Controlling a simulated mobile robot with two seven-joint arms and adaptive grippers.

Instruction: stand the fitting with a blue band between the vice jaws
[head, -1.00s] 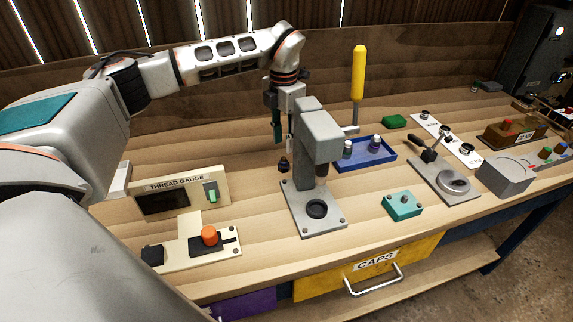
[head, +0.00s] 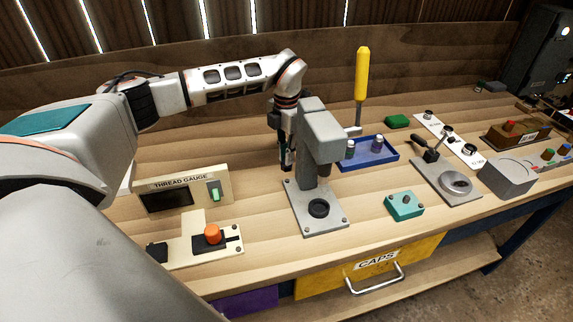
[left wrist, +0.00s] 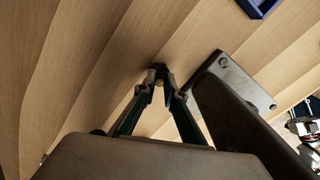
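My left gripper (head: 288,166) points down just behind and left of the grey press, low over the bench. In the left wrist view its fingers (left wrist: 160,76) converge on a small dark fitting with a brass-coloured spot (left wrist: 158,83). The fingers hide most of it, and no blue band shows. A low rail device in front of the thread gauge has a black block (head: 157,252) at left and a dark block with an orange knob (head: 212,234) at right, a gap between them; these look like vice jaws.
The grey press (head: 322,135) stands right beside my left gripper. Behind it are a blue tray (head: 365,163) with two small fittings and a tall yellow handle (head: 361,75). The thread gauge (head: 183,192) stands left. A teal block (head: 404,206) and lever fixture (head: 447,180) stand right.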

